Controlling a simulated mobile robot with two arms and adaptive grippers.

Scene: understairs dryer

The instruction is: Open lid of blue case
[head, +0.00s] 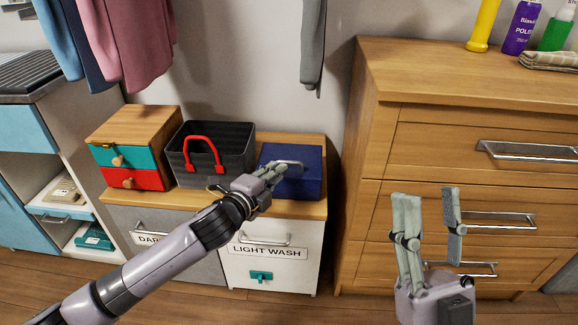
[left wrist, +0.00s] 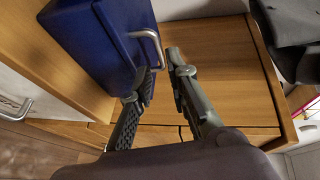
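The blue case (head: 305,183) stands on the wooden top of the low cabinet, beside the black basket, and its lid looks shut. It also shows in the left wrist view (left wrist: 95,50), with a metal handle (left wrist: 150,40) on one face. My left gripper (head: 278,168) is at the case's near left side, partly covering it. In the left wrist view my left gripper (left wrist: 160,65) has its fingers apart, with the handle's end close to the gap between the fingertips; I cannot tell whether they touch. My right gripper (head: 430,195) is open and empty before the wooden dresser.
A black basket (head: 228,155) with a red handle and a small wooden drawer box (head: 130,130) stand left of the case. The tall dresser (head: 460,85) rises close on the right. Clothes (head: 125,40) hang above. The wall is behind.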

